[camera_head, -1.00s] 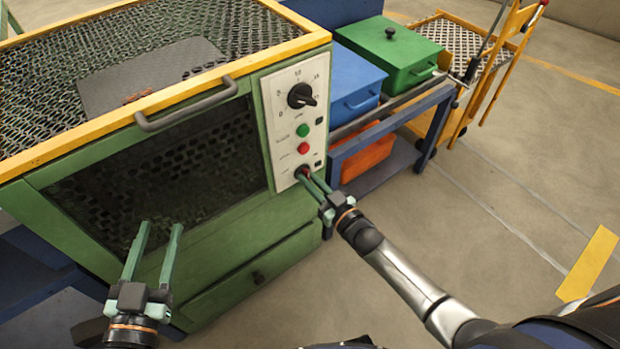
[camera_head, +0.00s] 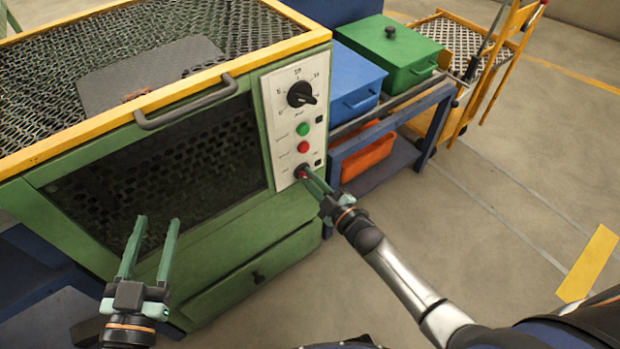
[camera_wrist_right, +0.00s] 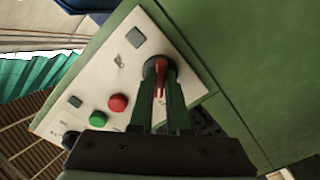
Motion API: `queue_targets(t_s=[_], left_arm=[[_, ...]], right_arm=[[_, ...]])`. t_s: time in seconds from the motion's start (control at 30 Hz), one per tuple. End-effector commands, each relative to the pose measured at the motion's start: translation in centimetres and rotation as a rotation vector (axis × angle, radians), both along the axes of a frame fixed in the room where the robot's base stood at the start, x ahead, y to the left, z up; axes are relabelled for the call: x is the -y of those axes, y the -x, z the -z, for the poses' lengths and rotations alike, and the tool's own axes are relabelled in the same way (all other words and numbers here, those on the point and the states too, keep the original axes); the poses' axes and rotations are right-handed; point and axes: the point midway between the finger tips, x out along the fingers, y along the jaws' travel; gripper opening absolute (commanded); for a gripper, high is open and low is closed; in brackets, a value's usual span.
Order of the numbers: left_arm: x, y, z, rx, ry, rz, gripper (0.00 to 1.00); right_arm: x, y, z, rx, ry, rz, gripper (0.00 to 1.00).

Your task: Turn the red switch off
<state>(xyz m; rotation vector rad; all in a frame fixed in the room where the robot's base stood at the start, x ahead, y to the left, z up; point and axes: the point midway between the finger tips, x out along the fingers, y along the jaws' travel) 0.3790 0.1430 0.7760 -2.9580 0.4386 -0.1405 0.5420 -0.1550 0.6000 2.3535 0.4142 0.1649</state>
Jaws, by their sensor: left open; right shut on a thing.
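The red switch (camera_wrist_right: 160,76) is a small rotary handle at the bottom of the white control panel (camera_head: 285,103) on the green furnace. In the right wrist view the handle sits between the fingertips of my right gripper (camera_wrist_right: 158,82), which is shut on it. In the head view the switch (camera_head: 301,171) is partly covered by the right gripper (camera_head: 306,174). My left gripper (camera_head: 157,220) is open and empty, in front of the furnace's dark door (camera_head: 160,165).
Above the switch are a red button (camera_head: 303,147), a green button (camera_head: 302,129) and a black dial (camera_head: 300,94). A grey door handle (camera_head: 187,105) juts out. A blue bin (camera_head: 352,80) and green box (camera_head: 390,52) stand right. Floor is clear at right.

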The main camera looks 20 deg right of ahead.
Motion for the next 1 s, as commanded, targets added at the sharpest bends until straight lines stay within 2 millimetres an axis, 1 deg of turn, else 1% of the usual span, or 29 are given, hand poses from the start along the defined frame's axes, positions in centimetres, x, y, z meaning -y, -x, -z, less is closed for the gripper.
queue_targets(t_s=[0.2, 0.6, 0.63, 0.7, 0.9, 1.0], left_arm=[[-0.02, -0.07, -0.46, 0.015, -0.004, 0.003, 0.50], [-0.05, -0.06, -0.56, 0.019, -0.005, 0.002, 0.50], [-0.05, -0.06, -0.56, 0.019, -0.005, 0.002, 0.50], [-0.06, -0.06, -0.55, 0.018, -0.005, 0.002, 0.50], [-0.06, -0.06, -0.52, 0.018, -0.004, 0.002, 0.50], [-0.06, -0.07, -0.51, 0.017, -0.003, 0.001, 0.50]], right_arm=[[0.01, 0.07, 0.11, 0.011, 0.036, 0.001, 0.00], [0.01, 0.07, 0.11, 0.013, 0.044, 0.000, 0.00], [0.01, 0.07, 0.11, 0.013, 0.044, 0.000, 0.16], [0.01, 0.07, 0.11, 0.013, 0.043, -0.001, 0.24], [0.01, 0.04, 0.06, 0.014, 0.042, 0.000, 0.45], [0.01, 0.02, 0.04, 0.013, 0.041, 0.000, 0.45]])
